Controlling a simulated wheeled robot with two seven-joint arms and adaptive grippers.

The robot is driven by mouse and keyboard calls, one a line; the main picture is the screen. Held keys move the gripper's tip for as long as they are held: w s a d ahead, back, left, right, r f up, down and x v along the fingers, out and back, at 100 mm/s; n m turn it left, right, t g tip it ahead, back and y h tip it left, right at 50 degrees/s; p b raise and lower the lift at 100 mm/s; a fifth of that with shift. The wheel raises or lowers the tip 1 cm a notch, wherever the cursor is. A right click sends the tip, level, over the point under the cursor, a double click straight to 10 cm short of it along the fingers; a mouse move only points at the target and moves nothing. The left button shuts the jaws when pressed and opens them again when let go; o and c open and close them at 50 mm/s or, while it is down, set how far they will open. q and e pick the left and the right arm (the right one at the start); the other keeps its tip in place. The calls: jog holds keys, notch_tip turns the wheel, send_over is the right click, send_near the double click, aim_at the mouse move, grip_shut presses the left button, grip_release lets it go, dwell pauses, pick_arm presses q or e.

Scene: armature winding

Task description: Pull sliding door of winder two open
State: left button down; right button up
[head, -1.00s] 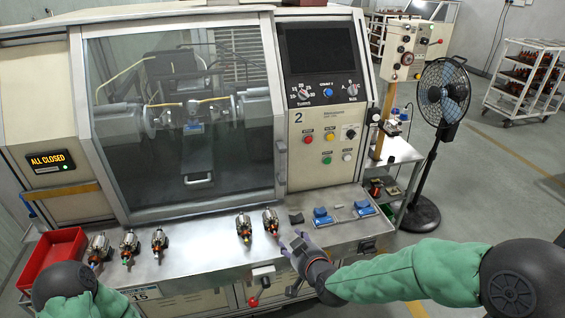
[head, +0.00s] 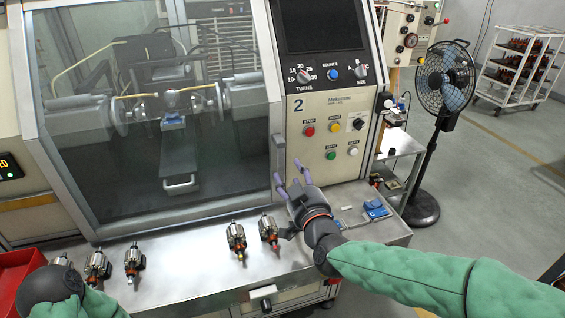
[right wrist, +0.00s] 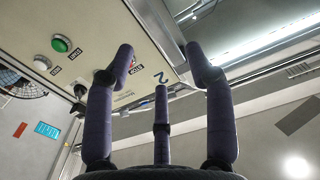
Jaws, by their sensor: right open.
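The sliding door of winder two (head: 150,120) is a glazed panel in a grey frame, standing closed over the winding chamber. Its upright handle (head: 279,155) is on the right edge, beside the control panel marked 2. My right gripper (head: 290,176) is open and empty, its fingers just below and right of the handle; I cannot tell whether they touch it. The right wrist view shows its spread fingers (right wrist: 160,68) with nothing between them, in front of the panel edge and door frame. My left arm shows at the lower left, its gripper out of view.
Several armatures (head: 237,238) lie on the metal ledge (head: 190,262) below the door. A red tray (head: 20,275) is at the left and blue blocks (head: 375,209) at the right. Start and stop buttons sit on the control panel (head: 330,120). A fan (head: 440,90) stands on the right.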

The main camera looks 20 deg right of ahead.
aim_at(283, 162)
jog(key=w+b, duration=0.1)
jog(key=w, duration=0.6)
jog(key=shift+w+a, duration=0.1)
jog(key=shift+w, duration=0.1)
grip_shut()
